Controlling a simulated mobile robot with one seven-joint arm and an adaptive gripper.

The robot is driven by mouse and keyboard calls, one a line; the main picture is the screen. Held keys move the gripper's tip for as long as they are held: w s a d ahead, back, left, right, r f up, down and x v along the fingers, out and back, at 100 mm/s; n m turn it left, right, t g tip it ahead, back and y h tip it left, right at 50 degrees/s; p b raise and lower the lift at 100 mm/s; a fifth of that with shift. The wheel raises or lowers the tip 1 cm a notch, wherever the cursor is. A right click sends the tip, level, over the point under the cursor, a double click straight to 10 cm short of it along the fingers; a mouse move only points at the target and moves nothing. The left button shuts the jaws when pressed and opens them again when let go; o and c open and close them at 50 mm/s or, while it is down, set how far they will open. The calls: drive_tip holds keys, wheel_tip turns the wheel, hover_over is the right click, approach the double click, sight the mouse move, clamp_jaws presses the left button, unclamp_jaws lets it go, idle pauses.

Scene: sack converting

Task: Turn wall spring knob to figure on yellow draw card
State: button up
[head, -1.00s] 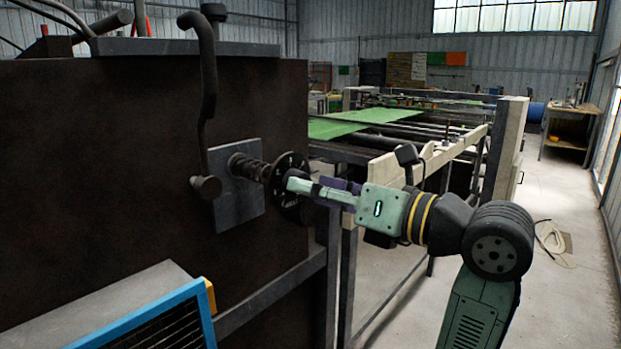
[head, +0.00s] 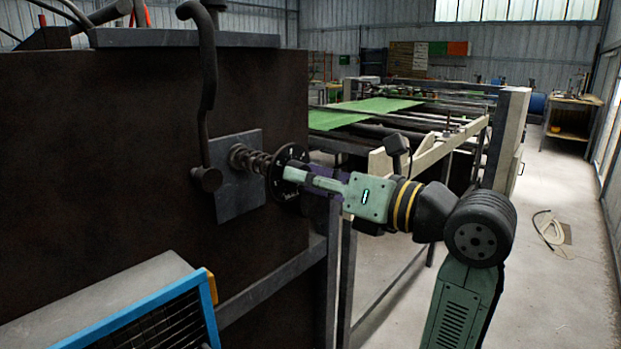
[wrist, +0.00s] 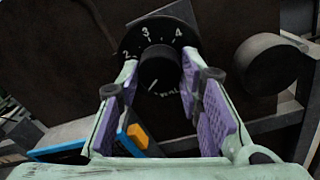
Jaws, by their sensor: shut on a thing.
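The wall spring knob has a round black grip (wrist: 160,70) in front of a black dial disc (wrist: 131,43) with white figures; 2, 3 and 4 are readable. A pale mark shows low on the grip. In the head view the disc (head: 291,153) stands edge-on at the end of a coiled spring (head: 247,162) on a grey wall plate (head: 238,200). My gripper (head: 298,178) reaches it from the right, its purple-padded fingers on both sides of the grip, shut on it (wrist: 160,76). I cannot make out a yellow draw card with a figure.
A dark lever (head: 208,75) hangs left of the knob; its round end (wrist: 270,64) shows beside my right finger. A blue-framed unit (head: 160,305) with a yellow-orange corner piece (head: 212,288) stands below. A grey rail (head: 270,290) runs under the knob.

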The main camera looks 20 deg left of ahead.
drive_tip(key=c, duration=0.3)
